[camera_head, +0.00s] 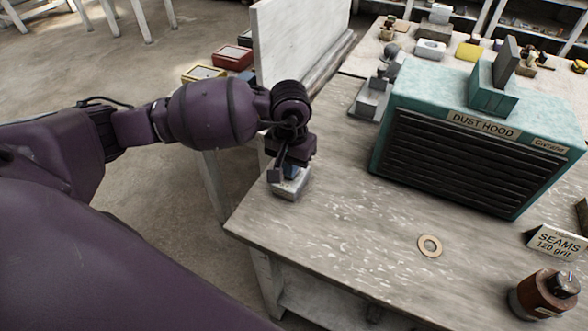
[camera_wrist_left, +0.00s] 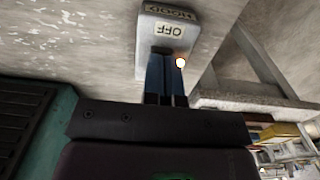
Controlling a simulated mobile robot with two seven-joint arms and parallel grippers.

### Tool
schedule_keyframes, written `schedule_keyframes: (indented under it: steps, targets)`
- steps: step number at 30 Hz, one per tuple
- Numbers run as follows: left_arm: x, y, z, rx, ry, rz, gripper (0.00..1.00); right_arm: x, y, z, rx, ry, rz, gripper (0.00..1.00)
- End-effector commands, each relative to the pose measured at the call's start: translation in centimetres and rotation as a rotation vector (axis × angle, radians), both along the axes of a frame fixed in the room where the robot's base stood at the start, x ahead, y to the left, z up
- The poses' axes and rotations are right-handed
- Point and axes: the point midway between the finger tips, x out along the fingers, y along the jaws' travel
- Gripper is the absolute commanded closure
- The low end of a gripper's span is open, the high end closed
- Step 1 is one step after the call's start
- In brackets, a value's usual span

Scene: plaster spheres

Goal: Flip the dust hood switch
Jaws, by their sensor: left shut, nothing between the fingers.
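The hood switch is a small light-grey box (camera_head: 288,187) near the left edge of the bench in the head view. The wrist view shows the box (camera_wrist_left: 172,15) with upside-down HOOD and OFF labels and a glowing orange-white spot beside the fingers. My left gripper (camera_head: 284,172) is shut and empty, its blue fingers (camera_wrist_left: 164,72) close together at the box face below the OFF label. The teal dust hood (camera_head: 384,153), with a dark slatted front, stands to the right. My right gripper is out of view.
The grey bench (camera_head: 330,235) has clear room between switch and hood. A tan ring (camera_head: 430,246), a SEAMS 120 grit sign (camera_head: 556,243) and a brown round object (camera_head: 548,293) lie to the right. An upright pale board (camera_head: 298,42) stands behind the gripper.

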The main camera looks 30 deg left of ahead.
Motion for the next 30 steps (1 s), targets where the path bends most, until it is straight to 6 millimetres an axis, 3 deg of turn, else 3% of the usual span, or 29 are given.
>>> schedule_keyframes:
  steps: [20, 30]
  targets:
    - [0.0, 0.0, -0.9, 0.000, 0.001, 0.000, 1.00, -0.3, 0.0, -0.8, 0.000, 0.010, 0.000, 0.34]
    - [0.0, 0.0, 0.9, 0.000, -0.002, -0.001, 1.00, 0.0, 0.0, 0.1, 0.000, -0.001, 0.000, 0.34]
